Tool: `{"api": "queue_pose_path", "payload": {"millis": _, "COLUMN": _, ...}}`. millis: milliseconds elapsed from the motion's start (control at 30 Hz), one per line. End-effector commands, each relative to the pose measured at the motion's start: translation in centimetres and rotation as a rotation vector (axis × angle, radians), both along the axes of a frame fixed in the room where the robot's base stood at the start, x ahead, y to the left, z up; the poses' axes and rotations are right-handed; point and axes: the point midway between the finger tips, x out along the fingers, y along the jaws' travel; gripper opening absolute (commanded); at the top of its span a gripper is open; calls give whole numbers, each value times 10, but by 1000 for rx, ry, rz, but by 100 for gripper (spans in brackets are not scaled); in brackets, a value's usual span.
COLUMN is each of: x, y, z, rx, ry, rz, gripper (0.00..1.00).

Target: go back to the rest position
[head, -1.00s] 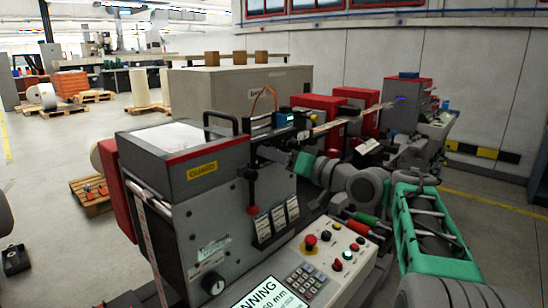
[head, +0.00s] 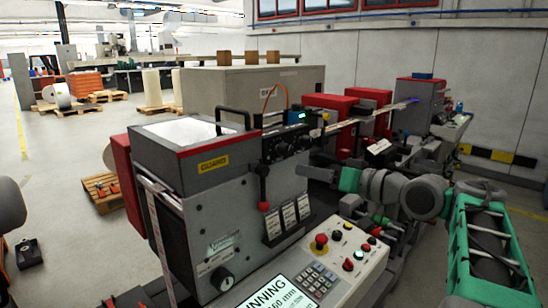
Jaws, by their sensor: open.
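My gripper (head: 318,172) is at the end of my grey and green arm, which reaches in from the right. It is open and I see nothing held in it. It is beside the right side of the grey label rewinder (head: 205,225), above the control panel and right of a black lever with a red knob. The fingertips are small and partly blend with the dark parts behind them. I cannot tell the exact gap to the machine.
The control panel (head: 365,270) has a red emergency button (head: 320,241), a keypad and a lit screen (head: 275,293). Red units (head: 330,112) stand behind along a label web. Pallets (head: 103,190) lie on the left floor, which is mostly clear.

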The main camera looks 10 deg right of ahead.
Motion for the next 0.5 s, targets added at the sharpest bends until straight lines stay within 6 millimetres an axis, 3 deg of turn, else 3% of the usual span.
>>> {"api": "queue_pose_path", "payload": {"millis": 133, "x": 8, "y": -60, "z": -101, "rx": -154, "ry": 256, "rz": -170, "gripper": 52}}
{"api": "queue_pose_path", "payload": {"millis": 233, "x": -15, "y": -97, "z": -178, "rx": -215, "ry": 480, "rz": -280, "gripper": 52}}
{"api": "queue_pose_path", "payload": {"millis": 300, "x": -45, "y": -117, "z": -223, "rx": -246, "ry": 639, "rz": -350, "gripper": 52}}
{"api": "queue_pose_path", "payload": {"millis": 367, "x": -76, "y": -126, "z": -255, "rx": -269, "ry": 770, "rz": -401, "gripper": 52}}
{"api": "queue_pose_path", "payload": {"millis": 500, "x": -153, "y": -117, "z": -309, "rx": -318, "ry": 1049, "rz": -474, "gripper": 52}}
